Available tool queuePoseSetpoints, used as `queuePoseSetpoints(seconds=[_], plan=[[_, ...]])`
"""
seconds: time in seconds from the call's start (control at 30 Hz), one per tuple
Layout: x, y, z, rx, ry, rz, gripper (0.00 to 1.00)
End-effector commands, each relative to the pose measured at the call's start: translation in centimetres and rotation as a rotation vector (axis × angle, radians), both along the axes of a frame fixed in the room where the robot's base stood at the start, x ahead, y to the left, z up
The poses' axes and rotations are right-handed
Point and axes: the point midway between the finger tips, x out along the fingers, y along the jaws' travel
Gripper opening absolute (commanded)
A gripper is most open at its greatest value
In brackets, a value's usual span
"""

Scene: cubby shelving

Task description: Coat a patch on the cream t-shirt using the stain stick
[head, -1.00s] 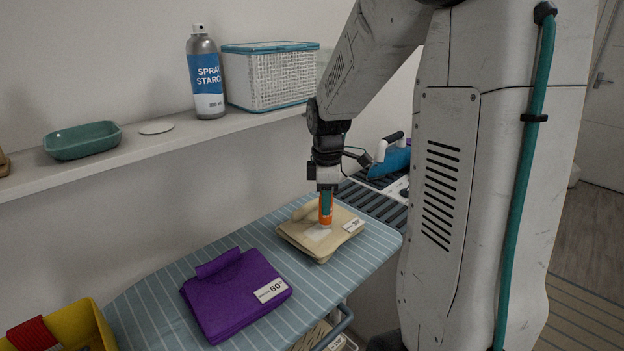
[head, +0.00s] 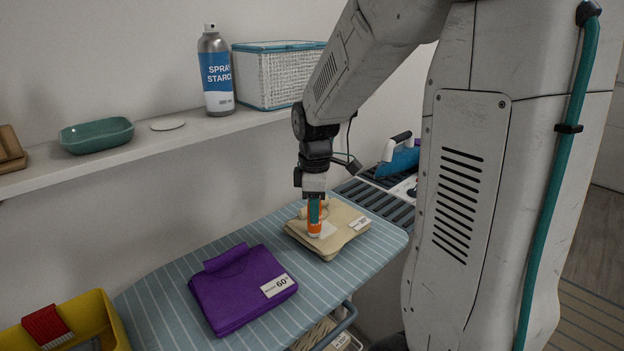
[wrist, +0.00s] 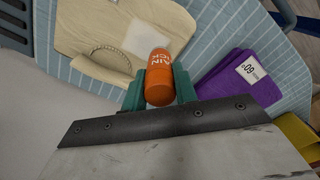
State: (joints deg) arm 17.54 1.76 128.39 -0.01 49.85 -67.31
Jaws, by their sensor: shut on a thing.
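The cream t-shirt (head: 345,238) lies folded on the striped ironing board, with a small white tag at its right; it also shows in the wrist view (wrist: 95,28). A pale whitish patch (wrist: 148,40) is on its cloth. My gripper (head: 315,212) is shut on the orange stain stick (head: 314,228), which points down at the pale patch (head: 327,231). In the wrist view the stick (wrist: 158,78) sits between the teal fingers. Its lower tip is hidden there, and I cannot tell whether it touches the cloth.
A folded purple garment (head: 240,290) lies left of the t-shirt on the ironing board (head: 165,290). A yellow bin (head: 105,318) is at the lower left. A shelf behind holds a spray starch can (head: 216,75), a basket (head: 275,80) and a green dish (head: 97,135). A blue iron (head: 398,160) stands beyond.

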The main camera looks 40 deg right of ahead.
Motion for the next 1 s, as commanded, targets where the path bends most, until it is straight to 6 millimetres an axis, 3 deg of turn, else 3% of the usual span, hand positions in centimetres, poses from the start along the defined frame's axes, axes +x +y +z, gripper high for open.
queuePoseSetpoints(seconds=[0.13, 0.2, 0.7, 1.0], plan=[[0.0, 0.5, 0.6, -0.001, -0.002, -0.002, 0.06], [0.0, 0.6, 2.3, 0.0, -0.004, 0.0, 0.06], [0.2, 1.4, 6.6, -0.001, -0.003, 0.012, 0.06], [0.2, 1.6, 8.1, 0.0, 0.0, 0.015, 0.06]])
